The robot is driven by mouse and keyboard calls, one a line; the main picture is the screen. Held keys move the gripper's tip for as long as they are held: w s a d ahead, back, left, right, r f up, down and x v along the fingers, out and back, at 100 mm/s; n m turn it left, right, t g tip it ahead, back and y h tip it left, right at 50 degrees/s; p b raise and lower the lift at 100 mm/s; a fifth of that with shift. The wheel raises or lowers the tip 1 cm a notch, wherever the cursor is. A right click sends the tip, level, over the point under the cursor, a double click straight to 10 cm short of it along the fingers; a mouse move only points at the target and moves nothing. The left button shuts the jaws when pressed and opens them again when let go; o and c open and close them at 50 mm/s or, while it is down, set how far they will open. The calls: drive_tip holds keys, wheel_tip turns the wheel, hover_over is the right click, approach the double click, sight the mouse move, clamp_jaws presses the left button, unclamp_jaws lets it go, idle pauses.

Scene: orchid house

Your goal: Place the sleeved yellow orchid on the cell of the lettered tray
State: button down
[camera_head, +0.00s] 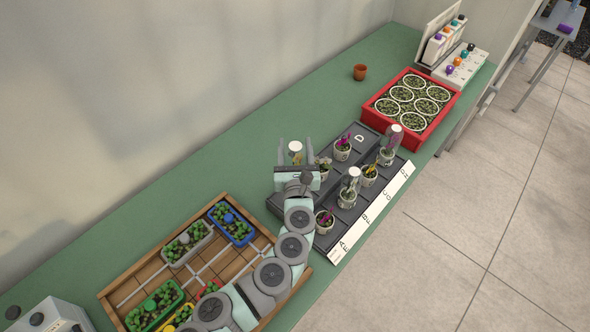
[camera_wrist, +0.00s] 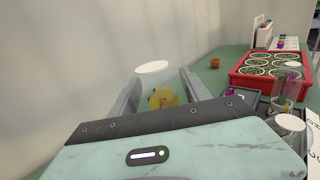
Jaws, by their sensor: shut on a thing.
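My gripper (camera_head: 296,156) is shut on the sleeved yellow orchid (camera_wrist: 163,98). In the wrist view its yellow flower shows inside a clear sleeve with a white top, between the two fingers; its pot is hidden by my gripper. In the head view the sleeve's white top (camera_head: 295,146) shows between the fingers, left of the lettered tray. The lettered tray (camera_head: 368,147) is dark, with a letter D on its far part and a white lettered strip (camera_head: 373,211) along its right side. Several potted orchids stand on it, some sleeved. My arm hides part of its left side.
A red crate (camera_head: 441,113) of several round pots stands beyond the tray. A small brown pot (camera_head: 360,72) stands at the back. A wooden tray (camera_head: 190,278) with coloured planters lies at lower left. Green bench (camera_head: 280,112) behind my gripper is clear.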

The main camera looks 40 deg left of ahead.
wheel_tip(320, 180, down, 7)
drive_tip(key=shift+f+b, duration=0.2)
drive_tip(key=shift+b, duration=0.65)
drive_tip(key=shift+f, duration=0.15)
drive_tip(key=c, duration=0.5)
unclamp_jaws()
drive_tip(key=shift+d, duration=0.1)
drive_tip(key=shift+s+d+r, duration=0.2)
drive_tip(key=shift+s+d, duration=0.05)
drive_tip(key=v, duration=1.1)
drive_tip(key=shift+p, duration=0.3)
drive_tip(key=shift+f, duration=0.1)
